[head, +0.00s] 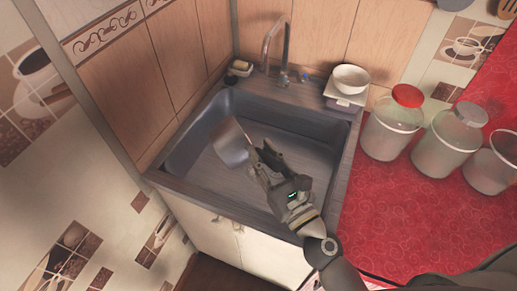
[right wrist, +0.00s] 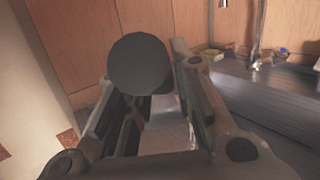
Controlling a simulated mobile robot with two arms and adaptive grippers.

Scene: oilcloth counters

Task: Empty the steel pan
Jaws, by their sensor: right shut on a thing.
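The steel pan (head: 229,146) is in the head view, over the left part of the sink basin (head: 190,150). It looks tilted, its side towards the camera, and I cannot see anything inside it. My right gripper (head: 262,156) reaches over the sink and is shut on the pan, seemingly at its handle. In the right wrist view, a dark round end (right wrist: 140,63), likely the handle's, shows between the fingers. My left gripper is in neither view.
A tall faucet (head: 278,45) stands behind the basin, with a sponge (head: 241,67) to its left. A white bowl (head: 350,79) sits at the back right. Several glass jars (head: 391,128) stand on the red oilcloth counter (head: 400,210), whose front is clear.

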